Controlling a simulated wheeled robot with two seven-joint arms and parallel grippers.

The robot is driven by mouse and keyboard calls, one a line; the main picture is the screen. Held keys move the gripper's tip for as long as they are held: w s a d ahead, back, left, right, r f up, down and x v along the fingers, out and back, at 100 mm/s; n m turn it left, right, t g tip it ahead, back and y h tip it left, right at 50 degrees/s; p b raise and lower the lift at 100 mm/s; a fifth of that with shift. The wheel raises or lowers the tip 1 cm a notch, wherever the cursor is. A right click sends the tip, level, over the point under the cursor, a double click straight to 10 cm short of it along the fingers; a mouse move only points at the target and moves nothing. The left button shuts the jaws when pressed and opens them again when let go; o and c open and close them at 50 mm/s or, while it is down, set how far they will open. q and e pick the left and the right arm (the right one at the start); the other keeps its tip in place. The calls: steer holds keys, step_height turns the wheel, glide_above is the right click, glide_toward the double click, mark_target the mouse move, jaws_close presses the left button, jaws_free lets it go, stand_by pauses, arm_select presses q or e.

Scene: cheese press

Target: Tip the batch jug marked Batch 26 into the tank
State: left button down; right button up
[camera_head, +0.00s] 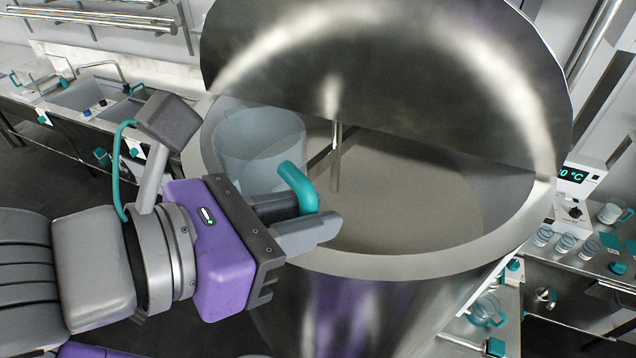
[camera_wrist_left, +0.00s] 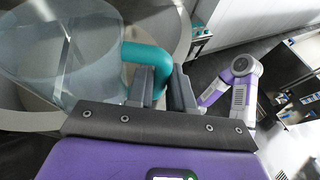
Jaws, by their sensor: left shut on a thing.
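A clear jug (camera_head: 255,145) with a teal handle (camera_head: 297,186) is over the left part of the open tank, inside its rim (camera_head: 400,267). It looks close to upright; no batch mark is readable, and I cannot tell what it holds. My left gripper (camera_head: 310,215) is shut on the handle, with its fingers reaching over the tank's near rim. In the left wrist view the jug (camera_wrist_left: 80,65) is left of the fingers and the handle (camera_wrist_left: 147,54) runs between them. Pale liquid (camera_head: 410,200) shows in the tank. My right gripper is not in view.
A large metal lid (camera_head: 390,70) stands raised over the tank's far side. A stirrer shaft (camera_head: 336,160) stands right of the jug. A temperature display (camera_head: 573,174), several glasses (camera_head: 565,243) and another jug (camera_head: 613,212) are at the right. Another teal-handled jug (camera_head: 487,310) is lower right.

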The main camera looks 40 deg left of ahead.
arm_select(q)
steer(key=s+d+p, duration=0.1)
steer(key=s, duration=0.6)
steer(key=shift+d, duration=0.35)
steer(key=shift+s, duration=0.2)
steer(key=s+d+p, duration=0.1)
steer(key=s+d, duration=0.2)
steer(key=s, duration=0.8)
steer(key=shift+s+p, duration=0.25)
steer(key=shift+p, duration=0.15)
steer(key=shift+w+a, duration=0.1)
steer(key=shift+w, duration=0.05)
